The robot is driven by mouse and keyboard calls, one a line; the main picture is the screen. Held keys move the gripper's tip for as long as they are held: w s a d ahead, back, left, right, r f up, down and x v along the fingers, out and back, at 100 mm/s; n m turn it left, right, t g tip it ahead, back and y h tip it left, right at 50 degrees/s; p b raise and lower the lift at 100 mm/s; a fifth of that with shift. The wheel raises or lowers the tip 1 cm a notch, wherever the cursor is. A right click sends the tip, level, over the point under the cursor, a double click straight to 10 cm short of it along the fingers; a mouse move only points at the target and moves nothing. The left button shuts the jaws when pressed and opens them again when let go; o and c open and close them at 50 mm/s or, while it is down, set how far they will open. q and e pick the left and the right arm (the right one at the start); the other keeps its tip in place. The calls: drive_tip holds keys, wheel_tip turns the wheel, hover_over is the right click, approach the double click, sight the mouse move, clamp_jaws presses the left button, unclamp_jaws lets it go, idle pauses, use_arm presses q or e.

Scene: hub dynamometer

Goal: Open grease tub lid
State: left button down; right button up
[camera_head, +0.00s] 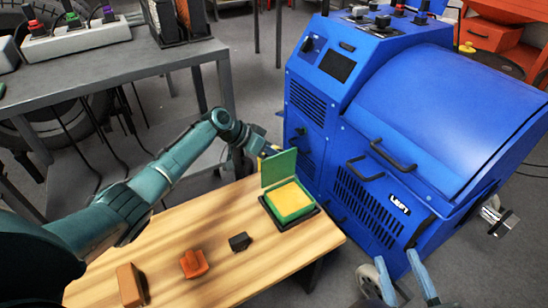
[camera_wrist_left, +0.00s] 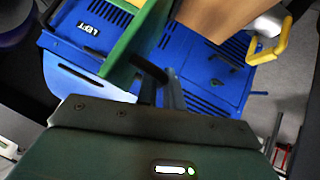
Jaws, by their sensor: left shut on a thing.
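The green grease tub (camera_head: 303,211) sits on a dark mat at the far right corner of the wooden table, with yellow grease (camera_head: 290,200) showing inside. Its green lid (camera_head: 279,169) stands nearly upright at the tub's back edge, so the tub is open. My left gripper (camera_head: 266,151) is at the lid's upper left edge, its fingertips partly hidden. In the left wrist view the lid (camera_wrist_left: 134,40) rises beside the dark fingers (camera_wrist_left: 165,85), which are shut on it. My right gripper (camera_head: 405,278) has its two light blue fingers apart and empty, right of the table.
The blue dynamometer (camera_head: 400,120) stands close behind and right of the tub. An orange object (camera_head: 194,263), a small black block (camera_head: 240,242) and a brown block (camera_head: 131,285) lie on the wooden table (camera_head: 290,250). A grey bench (camera_head: 110,66) stands at the back left.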

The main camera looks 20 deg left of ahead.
idle(0.3)
use_arm(q)
drive_tip(key=c, duration=1.8)
unclamp_jaws()
drive_tip(key=shift+a+r, duration=0.1)
